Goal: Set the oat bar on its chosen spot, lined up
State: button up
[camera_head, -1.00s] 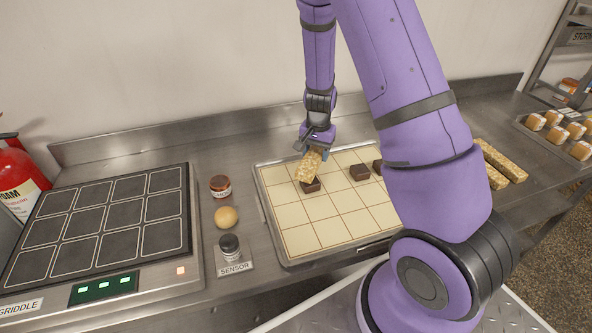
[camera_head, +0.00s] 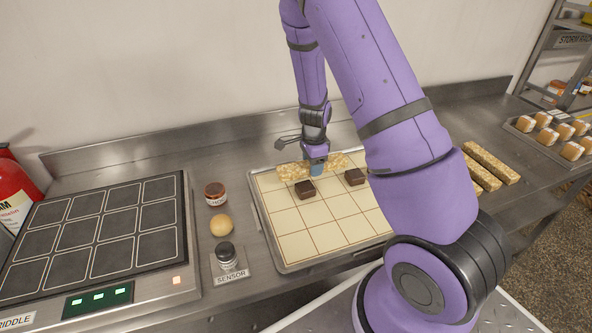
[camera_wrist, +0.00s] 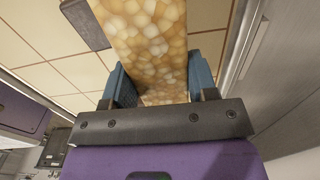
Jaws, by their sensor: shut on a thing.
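My gripper (camera_head: 316,166) is shut on an oat bar (camera_head: 290,174), a long golden bar held at its middle. In the head view the bar lies roughly left to right over the back row of a tray (camera_head: 298,238) with a cream gridded surface. In the wrist view the oat bar (camera_wrist: 150,40) runs up from between the two blue finger pads (camera_wrist: 152,82). Whether the bar touches the tray is not clear. Two dark brown squares, one at left (camera_head: 305,189) and one at right (camera_head: 354,177), sit on the grid in front of the bar.
More oat bars (camera_head: 492,162) lie on the steel counter at right, beyond my arm. A tray of small cakes (camera_head: 560,135) stands farther right. A jar (camera_head: 215,194), a round bun (camera_head: 221,225), a sensor (camera_head: 227,256) and a griddle (camera_head: 100,235) are at left. The front grid cells are clear.

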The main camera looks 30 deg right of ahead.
jog(key=w+a, duration=0.2)
jog(key=w, duration=0.1)
jog(key=shift+w+a+f, duration=0.25)
jog(key=shift+w+a, duration=0.5)
jog(key=shift+w, duration=0.05)
jog(key=shift+f, duration=1.75)
jog(key=shift+f, duration=0.1)
jog(key=o, duration=1)
